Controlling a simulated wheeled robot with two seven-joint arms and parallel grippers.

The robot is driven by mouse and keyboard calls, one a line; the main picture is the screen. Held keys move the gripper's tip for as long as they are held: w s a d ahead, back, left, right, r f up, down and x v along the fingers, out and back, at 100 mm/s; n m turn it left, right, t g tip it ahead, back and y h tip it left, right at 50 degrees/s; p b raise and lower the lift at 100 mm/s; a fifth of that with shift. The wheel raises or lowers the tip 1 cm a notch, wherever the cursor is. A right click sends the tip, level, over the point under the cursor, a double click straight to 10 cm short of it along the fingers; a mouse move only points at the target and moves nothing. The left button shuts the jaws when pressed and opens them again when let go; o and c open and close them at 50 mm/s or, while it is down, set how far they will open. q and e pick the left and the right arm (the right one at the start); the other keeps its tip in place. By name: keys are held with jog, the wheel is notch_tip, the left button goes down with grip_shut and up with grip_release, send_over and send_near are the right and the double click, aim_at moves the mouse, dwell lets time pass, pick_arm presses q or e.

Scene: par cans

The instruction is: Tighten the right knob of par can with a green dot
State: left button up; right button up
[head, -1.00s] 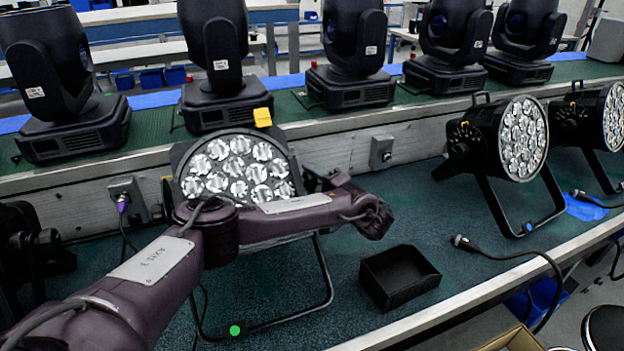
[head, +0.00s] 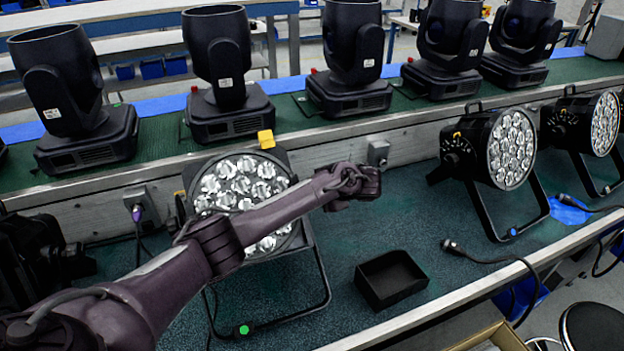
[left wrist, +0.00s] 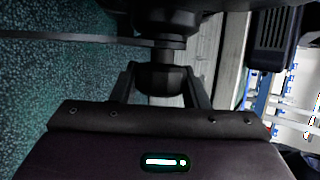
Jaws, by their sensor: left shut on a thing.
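The par can with the green dot (head: 237,182) stands on the teal bench at centre left, its lens facing forward. The green dot (head: 243,330) is on the front bar of its stand. In the left wrist view my left gripper (left wrist: 160,78) is shut on the round black right knob (left wrist: 163,82), one finger on each side. The knob sits at the can's bracket. My right gripper is not in view.
An open black box (head: 389,279) lies right of the can's stand. Another par can (head: 490,150) stands farther right, near a loose black cable (head: 480,257). Several moving-head lights line the raised shelf behind. The bench between box and back wall is mostly clear.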

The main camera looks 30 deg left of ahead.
pick_arm(q)
jog(key=shift+r+m+g+h+p, duration=0.15)
jog(key=shift+m+g+h+p, duration=0.25)
jog(key=shift+g+h+p, duration=0.55)
jog(key=shift+d+g+h+p, duration=0.1)
jog(key=shift+g+h+p, duration=0.2)
jog(key=shift+h, duration=0.35)
jog(key=shift+f+m+g+h, duration=0.2)
jog(key=shift+m+g+h, duration=0.2)
jog(key=shift+g+h, duration=0.35)
jog(key=o, duration=1)
